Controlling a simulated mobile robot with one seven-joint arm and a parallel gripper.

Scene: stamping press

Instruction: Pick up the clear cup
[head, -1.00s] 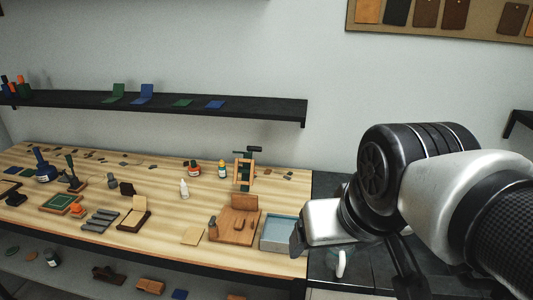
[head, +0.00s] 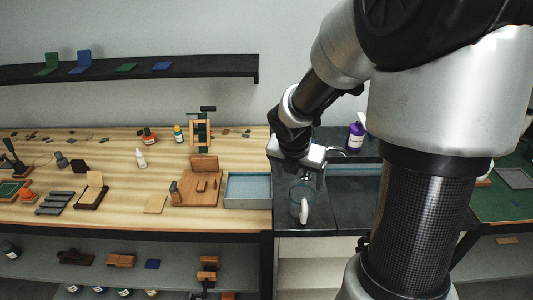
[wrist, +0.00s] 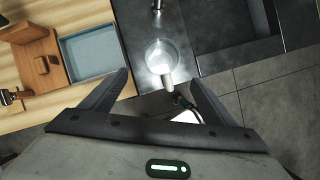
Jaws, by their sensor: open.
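The clear cup (head: 299,190) stands upright on the dark counter near its front edge. It is see-through and faint, with a white handle-like piece at its near side. In the wrist view the clear cup (wrist: 158,52) lies just beyond the fingertips, and its pale handle points toward my gripper (wrist: 159,78). The fingers are spread wide with nothing between them. In the head view my gripper (head: 308,166) is above and close to the cup, and its fingers are partly hidden by my arm.
A blue-grey tray (head: 248,205) sits left of the cup on the wooden bench. A faucet (wrist: 157,6) and a sink (wrist: 230,22) lie beyond and right. A purple bottle (head: 355,138) stands behind. A dark object with a white part (wrist: 185,112) shows below the fingers.

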